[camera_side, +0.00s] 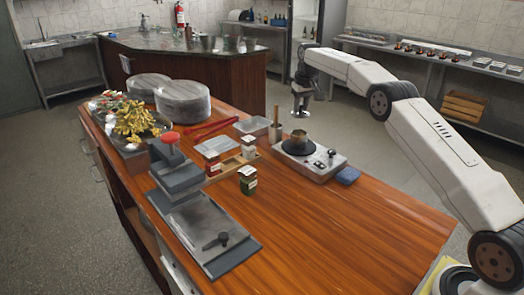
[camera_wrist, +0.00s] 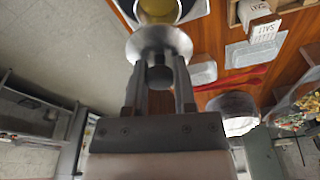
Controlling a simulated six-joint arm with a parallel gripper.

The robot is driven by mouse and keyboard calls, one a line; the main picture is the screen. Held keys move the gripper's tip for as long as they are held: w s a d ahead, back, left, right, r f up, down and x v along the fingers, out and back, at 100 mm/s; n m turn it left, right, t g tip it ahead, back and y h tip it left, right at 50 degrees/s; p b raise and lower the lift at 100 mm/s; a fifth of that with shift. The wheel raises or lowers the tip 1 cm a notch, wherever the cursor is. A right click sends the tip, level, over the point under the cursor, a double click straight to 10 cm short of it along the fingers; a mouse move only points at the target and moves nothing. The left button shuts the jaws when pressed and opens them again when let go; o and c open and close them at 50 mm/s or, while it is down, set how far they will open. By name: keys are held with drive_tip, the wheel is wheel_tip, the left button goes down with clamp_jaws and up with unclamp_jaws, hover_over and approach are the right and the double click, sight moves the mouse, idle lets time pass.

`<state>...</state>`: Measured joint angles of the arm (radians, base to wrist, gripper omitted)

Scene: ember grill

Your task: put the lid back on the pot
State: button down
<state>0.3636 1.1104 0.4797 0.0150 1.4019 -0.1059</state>
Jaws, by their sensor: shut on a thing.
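The pot (camera_side: 299,140) stands uncovered on the portable burner (camera_side: 309,160) on the wooden counter. In the wrist view the pot (camera_wrist: 158,8) shows at the top edge, with yellowish contents, partly hidden by the lid. My gripper (camera_side: 300,104) is shut on the knob of the metal lid (camera_side: 300,115). In the wrist view both fingers of my gripper (camera_wrist: 160,80) close around the dark knob, and the lid (camera_wrist: 158,43) lies beyond them. The lid is raised clear of the pot and apart from it. In the side view it hangs roughly level above the pot in the picture.
A utensil holder (camera_side: 275,134), a clear container (camera_side: 252,126) and red tongs (camera_side: 213,129) lie left of the burner. A press (camera_side: 205,230) stands at the front left. The counter's right front is clear.

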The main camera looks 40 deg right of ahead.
drive_tip(key=shift+f, duration=0.25)
drive_tip(key=shift+f, duration=2.95)
drive_tip(key=shift+f, duration=0.15)
idle(0.6)
unclamp_jaws()
idle(0.4)
drive_tip(key=shift+r, duration=3.5)
